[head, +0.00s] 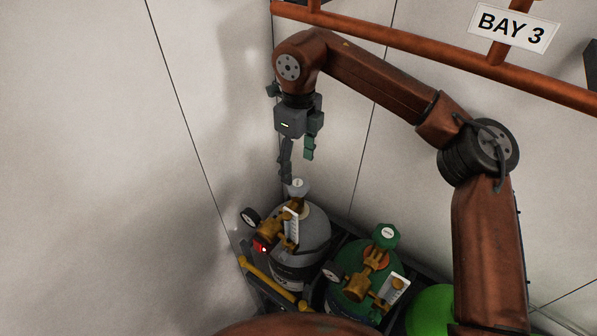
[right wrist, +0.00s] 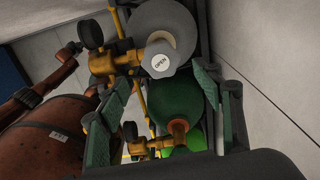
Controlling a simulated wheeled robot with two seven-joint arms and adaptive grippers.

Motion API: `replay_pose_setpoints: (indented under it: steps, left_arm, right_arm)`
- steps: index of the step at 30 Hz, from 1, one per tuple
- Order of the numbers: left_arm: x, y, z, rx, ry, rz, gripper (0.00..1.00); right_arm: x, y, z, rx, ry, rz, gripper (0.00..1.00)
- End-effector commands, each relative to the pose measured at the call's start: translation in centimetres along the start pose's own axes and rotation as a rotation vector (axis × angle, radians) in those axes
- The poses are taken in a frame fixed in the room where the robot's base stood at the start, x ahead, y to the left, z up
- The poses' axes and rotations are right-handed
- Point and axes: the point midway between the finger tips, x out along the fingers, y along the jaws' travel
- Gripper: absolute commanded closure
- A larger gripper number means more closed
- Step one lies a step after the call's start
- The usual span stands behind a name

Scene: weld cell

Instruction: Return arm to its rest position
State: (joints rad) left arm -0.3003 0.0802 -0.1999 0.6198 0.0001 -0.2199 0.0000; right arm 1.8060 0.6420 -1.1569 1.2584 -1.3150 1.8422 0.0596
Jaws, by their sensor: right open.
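My right arm reaches in from the right in the head view and bends down at the back corner. Its gripper (head: 297,168) is open and empty, pointing down just above the grey valve knob (head: 298,186) of the grey cylinder (head: 313,230). In the right wrist view the knob (right wrist: 161,62), with its round "OPEN" label, shows beyond and between the spread fingers (right wrist: 168,90); I see no contact. My left gripper is not in view.
A green cylinder (head: 350,297) with a brass regulator stands right of the grey one in a dark rack. A yellow bar (head: 268,279) runs along the rack's front left. Walls close in behind. An orange rail (head: 400,43) with a BAY 3 sign (head: 513,28) crosses above.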

Motion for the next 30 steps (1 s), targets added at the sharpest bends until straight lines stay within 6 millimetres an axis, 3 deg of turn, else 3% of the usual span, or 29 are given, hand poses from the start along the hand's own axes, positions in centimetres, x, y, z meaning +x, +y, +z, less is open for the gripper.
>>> replay_pose_setpoints:
  steps: [14,30]
  left_arm:
    - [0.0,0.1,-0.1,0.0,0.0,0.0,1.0]
    - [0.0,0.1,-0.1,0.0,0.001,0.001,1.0]
  right_arm:
    - [-0.1,0.0,0.0,-0.001,0.001,0.001,0.4]
    - [7.3,0.0,0.0,0.0,0.001,0.001,0.4]
